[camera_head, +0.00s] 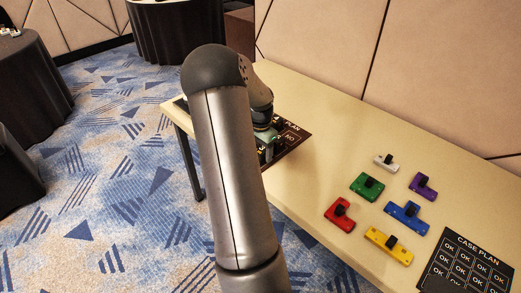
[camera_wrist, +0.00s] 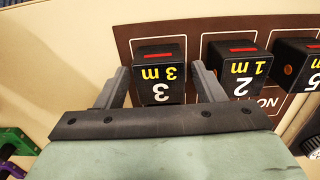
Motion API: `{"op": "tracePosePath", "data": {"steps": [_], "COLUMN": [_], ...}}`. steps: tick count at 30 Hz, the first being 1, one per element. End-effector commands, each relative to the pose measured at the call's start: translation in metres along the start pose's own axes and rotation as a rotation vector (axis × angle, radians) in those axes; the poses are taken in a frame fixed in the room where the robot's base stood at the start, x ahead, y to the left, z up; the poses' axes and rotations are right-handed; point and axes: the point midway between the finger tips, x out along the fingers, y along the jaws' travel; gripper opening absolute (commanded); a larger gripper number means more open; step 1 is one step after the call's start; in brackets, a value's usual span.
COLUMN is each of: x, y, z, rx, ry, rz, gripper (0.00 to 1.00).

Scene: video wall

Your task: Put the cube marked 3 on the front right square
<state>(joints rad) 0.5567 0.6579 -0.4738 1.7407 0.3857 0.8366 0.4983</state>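The cube marked 3 (camera_wrist: 160,88) is black with yellow marks and a red stripe on top. It stands on a dark brown board (camera_wrist: 123,38) with white outlined squares, which also shows in the head view (camera_head: 298,138). My gripper (camera_wrist: 160,76) is open, with one finger on each side of this cube; a narrow gap seems to show at each side. A cube marked 2 (camera_wrist: 240,85) stands just right of my right finger. In the head view my arm hides most of the gripper and the cubes. I cannot tell which square is the front right one.
A cube marked 5 (camera_wrist: 298,68) stands further right on the board. Green (camera_wrist: 12,140) and purple (camera_wrist: 10,170) pieces lie at the left. Coloured blocks, such as the red one (camera_head: 340,214), and a second dark board (camera_head: 432,272) lie on the cream table (camera_head: 310,100).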

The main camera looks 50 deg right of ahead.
Motion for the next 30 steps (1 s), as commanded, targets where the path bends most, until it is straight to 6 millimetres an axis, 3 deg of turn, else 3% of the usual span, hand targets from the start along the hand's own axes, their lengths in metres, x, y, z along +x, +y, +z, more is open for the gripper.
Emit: {"op": "tracePosePath", "data": {"steps": [12,24,30], "x": [-0.01,-0.091,-0.117], "y": [-0.001,-0.001,-0.001], "z": [0.0,0.0,0.0], "rx": [-0.001,-0.002,0.0], "ry": [0.002,0.003,0.001], "rz": [-0.002,-0.004,-0.002], "gripper": [0.65,0.65,0.65]}}
